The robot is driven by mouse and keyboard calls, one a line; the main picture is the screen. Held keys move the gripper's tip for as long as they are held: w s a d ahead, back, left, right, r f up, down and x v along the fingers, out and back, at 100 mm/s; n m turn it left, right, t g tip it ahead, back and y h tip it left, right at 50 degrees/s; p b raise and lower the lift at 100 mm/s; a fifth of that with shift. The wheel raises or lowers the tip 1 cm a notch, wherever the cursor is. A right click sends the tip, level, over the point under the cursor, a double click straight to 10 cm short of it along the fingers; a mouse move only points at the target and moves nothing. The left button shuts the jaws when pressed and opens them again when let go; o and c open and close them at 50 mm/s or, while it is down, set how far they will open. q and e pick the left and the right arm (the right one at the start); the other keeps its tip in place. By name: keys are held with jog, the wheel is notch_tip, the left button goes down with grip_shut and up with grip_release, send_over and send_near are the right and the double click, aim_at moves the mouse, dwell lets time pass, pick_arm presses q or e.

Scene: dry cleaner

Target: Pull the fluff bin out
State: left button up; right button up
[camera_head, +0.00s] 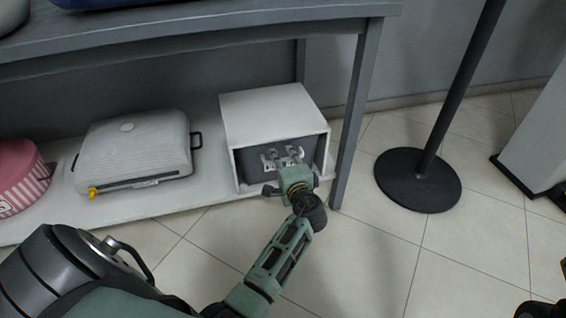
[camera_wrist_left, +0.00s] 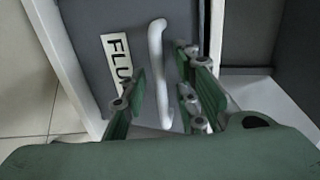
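The fluff bin (camera_head: 268,153) has a dark grey front and sits inside a white box-like housing (camera_head: 272,107) on a low shelf. In the left wrist view its front (camera_wrist_left: 92,30) carries a white label (camera_wrist_left: 117,62) reading "FLU", the rest hidden by a finger. A white bar handle (camera_wrist_left: 157,45) stands out beside the label. My left gripper (camera_head: 283,160) is at the bin's front. In the left wrist view its green fingers (camera_wrist_left: 160,82) are apart, one on each side of the handle; I cannot tell whether they touch it. My right gripper is not clearly seen.
A pale grey case (camera_head: 133,150) with a yellow tag lies on the shelf to the left, and a pink striped box (camera_head: 20,180) is farther left. A table leg (camera_head: 357,112) stands just right of the housing. A post on a round black base (camera_head: 418,180) is right. The tiled floor in front is clear.

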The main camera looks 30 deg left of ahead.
pick_arm(q)
jog(key=shift+c, duration=0.3)
grip_shut()
dwell(0.4)
